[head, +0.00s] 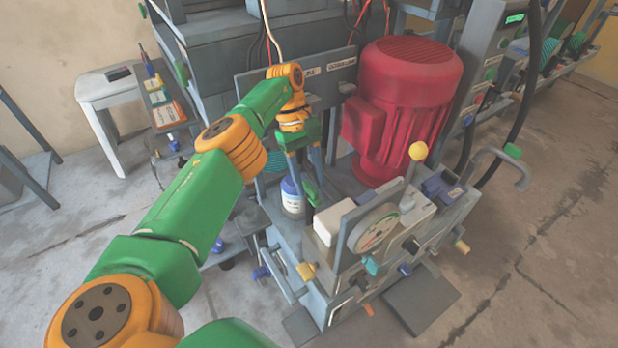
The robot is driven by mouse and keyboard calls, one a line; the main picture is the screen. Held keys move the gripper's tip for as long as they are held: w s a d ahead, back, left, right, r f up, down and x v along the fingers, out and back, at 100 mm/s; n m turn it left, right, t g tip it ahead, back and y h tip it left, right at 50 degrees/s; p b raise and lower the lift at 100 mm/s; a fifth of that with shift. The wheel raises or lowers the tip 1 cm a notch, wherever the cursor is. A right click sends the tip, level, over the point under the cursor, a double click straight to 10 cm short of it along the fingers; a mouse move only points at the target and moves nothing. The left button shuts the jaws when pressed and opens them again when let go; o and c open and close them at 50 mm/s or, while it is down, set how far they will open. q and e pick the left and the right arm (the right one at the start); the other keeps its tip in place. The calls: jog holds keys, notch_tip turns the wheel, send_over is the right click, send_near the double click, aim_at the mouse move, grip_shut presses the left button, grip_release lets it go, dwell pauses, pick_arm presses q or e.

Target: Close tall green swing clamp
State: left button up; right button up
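My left arm reaches in from the lower left, and its gripper (306,168) points down at the machine, left of the red motor. Its two grey-blue fingers look spread apart, with no object clearly held between them. A narrow green upright piece (311,192), which may be the tall green swing clamp, stands just below the fingertips. I cannot tell whether the fingers touch it, or whether it is swung open or closed. The gripper and wrist hide part of the area behind it. My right gripper is not in view.
A blue-and-white bottle (291,197) stands beside the fingers. The large red motor (402,105) is close on the right. A dial gauge (375,230) and a yellow-knobbed lever (417,152) stand in front. Floor is clear at right.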

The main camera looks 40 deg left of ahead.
pick_arm(q)
jog(key=shift+r, duration=0.25)
notch_tip(320, 180, up, 3)
jog(key=shift+f+p, duration=0.15)
jog(key=shift+p, duration=0.7)
jog(key=shift+d+r, duration=0.1)
jog(key=shift+r, duration=0.15)
jog(key=s+d+r+p, duration=0.1)
jog(key=s+d+r, duration=0.6)
jog(key=s, duration=0.5)
notch_tip(320, 180, up, 2)
jog(key=shift+r, duration=0.15)
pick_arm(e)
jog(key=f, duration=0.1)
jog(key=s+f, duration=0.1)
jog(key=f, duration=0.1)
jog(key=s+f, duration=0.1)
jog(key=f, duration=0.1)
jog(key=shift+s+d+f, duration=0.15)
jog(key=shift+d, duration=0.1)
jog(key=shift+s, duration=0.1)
